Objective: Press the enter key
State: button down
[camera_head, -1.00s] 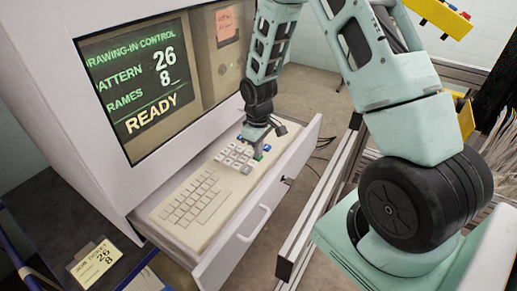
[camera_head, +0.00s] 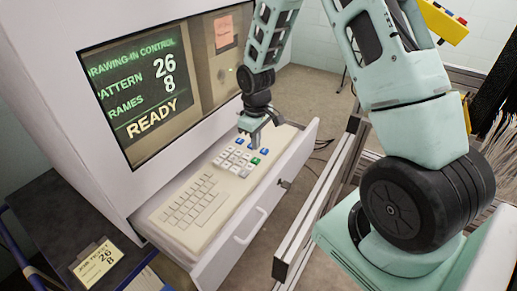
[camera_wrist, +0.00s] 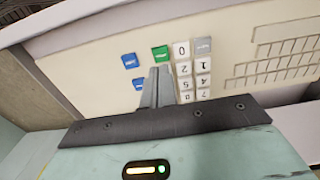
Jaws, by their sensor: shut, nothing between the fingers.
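The green key (camera_head: 255,160), probably enter, sits on the number pad of the beige keyboard (camera_head: 232,205). Its label is too small to read. It also shows in the wrist view as the green key (camera_wrist: 160,53), just beyond my fingertips. My gripper (camera_head: 256,144) is shut and empty, pointing down above the pad's far side. In the wrist view my shut gripper (camera_wrist: 161,70) overlaps the pad between the blue keys and the number keys. It appears to hover above the keys, though the exact gap is unclear. The screen (camera_head: 140,90) reads READY, pattern 26, frames 8.
The keyboard lies in a pulled-out white drawer (camera_head: 250,232) under the screen cabinet. Blue keys (camera_wrist: 128,58) lie beside the green key. A card (camera_head: 97,264) reading 26 and 8 is at lower left. A metal rail (camera_head: 315,205) stands right of the drawer.

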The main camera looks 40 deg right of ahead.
notch_tip(320, 180, up, 8)
jog(key=shift+f+b, duration=0.2)
jog(key=shift+b, duration=0.2)
jog(key=shift+w, duration=0.1)
dwell(0.5)
jog(key=s+a+r+n, duration=0.1)
jog(key=s+a+r, duration=0.25)
jog(key=a, duration=0.45)
jog(key=s+a+r+n, duration=0.1)
jog(key=s+a+r, duration=0.1)
jog(key=s+a, duration=0.45)
jog(key=s+a+r+n, duration=0.1)
jog(key=s+a, duration=0.3)
jog(key=s, duration=0.4)
jog(key=s+a+r, duration=0.1)
jog(key=s+a, duration=0.4)
jog(key=s, duration=0.2)
jog(key=shift+s+a+n+y, duration=0.25)
jog(key=shift+s+n+y, duration=0.05)
jog(key=shift+s+n, duration=0.1)
jog(key=shift+w, duration=0.15)
